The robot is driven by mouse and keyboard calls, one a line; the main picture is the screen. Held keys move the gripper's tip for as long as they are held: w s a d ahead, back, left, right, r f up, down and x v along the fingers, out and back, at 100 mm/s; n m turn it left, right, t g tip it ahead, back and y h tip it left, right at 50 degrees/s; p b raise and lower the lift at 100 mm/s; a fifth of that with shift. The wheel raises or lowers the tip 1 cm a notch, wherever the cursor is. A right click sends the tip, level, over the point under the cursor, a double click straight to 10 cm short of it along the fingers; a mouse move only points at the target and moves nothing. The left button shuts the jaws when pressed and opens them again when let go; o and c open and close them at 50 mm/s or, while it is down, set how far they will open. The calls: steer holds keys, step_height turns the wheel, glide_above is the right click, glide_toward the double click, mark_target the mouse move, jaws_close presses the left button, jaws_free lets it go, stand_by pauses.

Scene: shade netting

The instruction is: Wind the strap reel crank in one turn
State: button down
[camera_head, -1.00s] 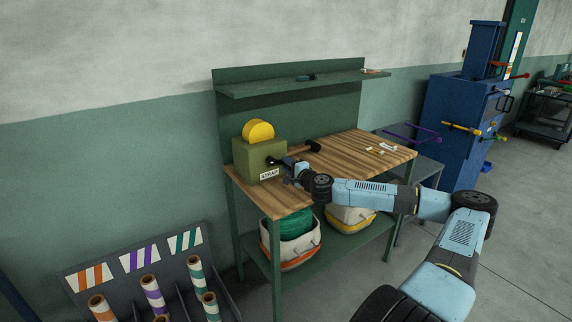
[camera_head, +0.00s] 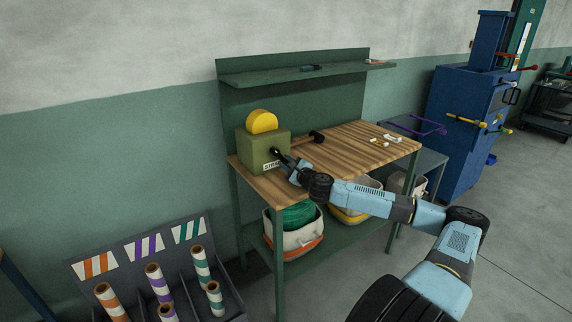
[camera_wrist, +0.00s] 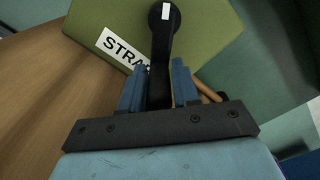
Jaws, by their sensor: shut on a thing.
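The strap reel is an olive-green box (camera_head: 257,151) with a yellow half-round reel (camera_head: 262,122) on top and a white STRAP label on its front. It stands on the left end of the wooden bench top. In the wrist view the box (camera_wrist: 205,35) fills the top, with the label (camera_wrist: 118,48) partly covered. The black crank (camera_wrist: 162,40) runs from its hub, which has a white mark, down between my fingers. My gripper (camera_wrist: 158,88) is shut on the crank's lower end, at the front of the box.
A black-headed mallet (camera_head: 316,137) lies behind my gripper on the bench (camera_head: 350,143). Small pale pieces (camera_head: 385,140) lie at the right end. Bins (camera_head: 293,236) sit on the lower shelf. A rack of striped rolls (camera_head: 158,282) stands front left.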

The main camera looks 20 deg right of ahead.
steer(key=shift+a+f, duration=0.15)
steer(key=c, duration=1)
jaws_free()
steer(key=v, duration=1.3)
steer(key=shift+s, duration=0.35)
